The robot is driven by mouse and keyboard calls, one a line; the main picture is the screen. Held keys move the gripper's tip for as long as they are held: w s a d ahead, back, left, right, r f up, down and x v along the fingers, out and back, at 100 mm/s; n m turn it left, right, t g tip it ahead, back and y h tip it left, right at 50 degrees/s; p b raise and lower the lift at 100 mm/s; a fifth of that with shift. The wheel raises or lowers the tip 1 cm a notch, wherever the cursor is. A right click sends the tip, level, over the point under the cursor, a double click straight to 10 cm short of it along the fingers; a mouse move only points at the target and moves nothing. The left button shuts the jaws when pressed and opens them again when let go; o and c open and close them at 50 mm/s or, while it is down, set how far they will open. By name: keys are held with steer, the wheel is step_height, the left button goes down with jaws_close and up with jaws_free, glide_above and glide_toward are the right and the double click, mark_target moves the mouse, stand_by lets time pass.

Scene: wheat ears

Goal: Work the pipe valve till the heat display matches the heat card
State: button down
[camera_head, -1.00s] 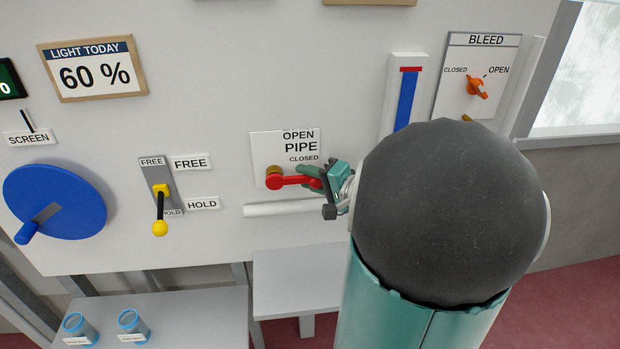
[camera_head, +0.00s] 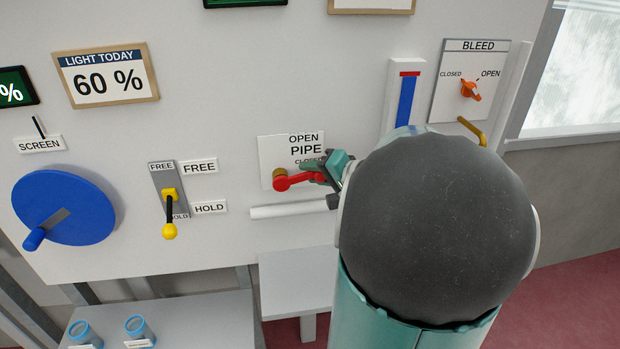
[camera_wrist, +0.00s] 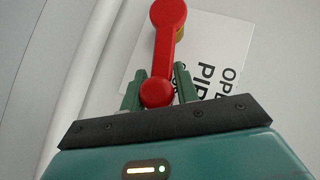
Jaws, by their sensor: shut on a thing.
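My gripper (camera_head: 332,172) is shut on the handle's outer end. In the wrist view the handle (camera_wrist: 167,50) runs up from between the two green fingers of my gripper (camera_wrist: 158,90), its round end between them. A green display (camera_head: 245,2) and a framed card (camera_head: 371,5) are cut off at the top edge, so their readings are hidden.
A blue crank wheel (camera_head: 65,205), a yellow-knobbed FREE/HOLD lever (camera_head: 170,212) and a LIGHT TODAY 60 % card (camera_head: 105,75) are at the left. An orange BLEED knob (camera_head: 470,91) and a blue-filled gauge (camera_head: 406,100) are at the right. A grey bench (camera_head: 296,280) stands below.

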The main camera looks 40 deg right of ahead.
steer(key=shift+w+a+r+n+g+h, duration=0.1)
steer(key=shift+a+r+n+g+h, duration=0.1)
steer(key=shift+r+n+g+h, duration=0.3)
steer(key=shift+w+a+r+n+g+h, duration=0.1)
steer(key=shift+a+r+n+g+h, duration=0.1)
steer(key=shift+r+n+g, duration=0.35)
steer(key=shift+w+a+r+n+g+h, duration=0.25)
steer(key=shift+r+n+g+h, duration=0.2)
steer(key=shift+r+g+h, duration=0.3)
steer(key=shift+f, duration=0.15)
steer(key=c, duration=1.3)
jaws_free()
steer(key=shift+o, duration=1)
steer(key=shift+a, duration=0.1)
steer(key=shift+r, duration=0.2)
steer(key=shift+r, duration=0.1)
